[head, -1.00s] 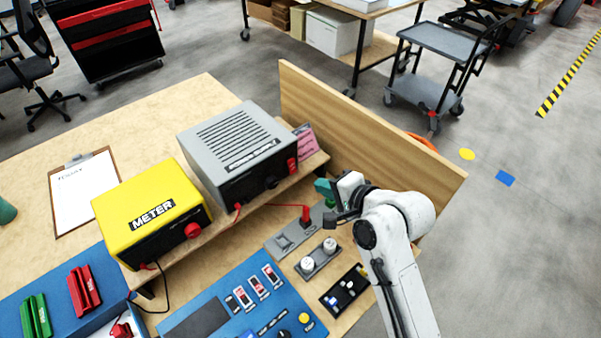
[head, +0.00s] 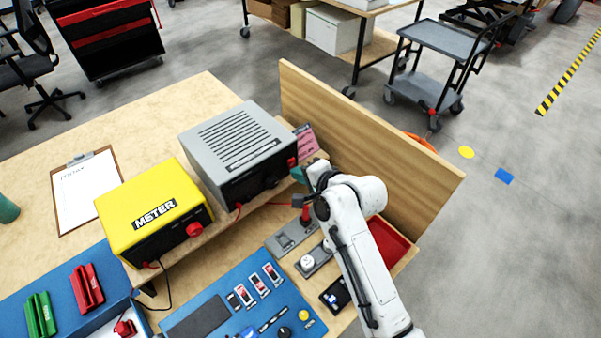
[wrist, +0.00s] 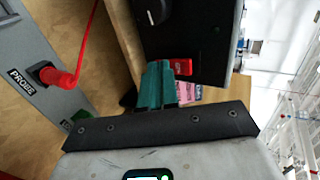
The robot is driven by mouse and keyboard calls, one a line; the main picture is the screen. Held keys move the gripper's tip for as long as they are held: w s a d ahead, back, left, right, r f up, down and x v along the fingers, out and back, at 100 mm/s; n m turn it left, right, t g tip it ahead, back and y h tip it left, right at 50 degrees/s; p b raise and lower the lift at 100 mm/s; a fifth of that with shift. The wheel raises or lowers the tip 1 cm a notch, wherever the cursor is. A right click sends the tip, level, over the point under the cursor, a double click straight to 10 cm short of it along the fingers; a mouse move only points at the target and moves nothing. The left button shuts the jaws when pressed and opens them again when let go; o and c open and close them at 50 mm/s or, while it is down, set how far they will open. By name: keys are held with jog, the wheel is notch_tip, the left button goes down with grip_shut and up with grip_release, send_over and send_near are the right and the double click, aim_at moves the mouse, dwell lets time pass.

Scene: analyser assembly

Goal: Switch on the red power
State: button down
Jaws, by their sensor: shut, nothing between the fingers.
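The grey power box (head: 236,150) stands on a raised wooden shelf, its dark front panel facing my arm. The red power switch (head: 292,162) is at the right end of that panel. In the wrist view the red switch (wrist: 184,66) shows just beyond the fingertips, partly covered by them. Whether they touch it I cannot tell. My gripper (head: 298,175) has teal fingers, shut and empty, close in front of the panel's right end. The fingers also show in the wrist view (wrist: 157,84). The switch's on or off position is not clear.
A yellow meter (head: 150,208) stands left of the grey box. A red cable runs to the red probe plug (wrist: 58,76) below my gripper. A pink card (head: 306,138) stands right of the box, before the wooden side board (head: 370,130). A red tray (head: 392,245) lies behind my arm.

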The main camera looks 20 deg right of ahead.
jog(key=shift+f+b, duration=0.2)
jog(key=shift+b, duration=0.1)
jog(key=shift+w+t+b, duration=0.2)
jog(key=shift+t+b, duration=0.15)
jog(key=shift+t, duration=0.05)
jog(key=shift+r, duration=0.2)
jog(key=shift+r+p, duration=0.75)
jog(key=shift+p, duration=0.15)
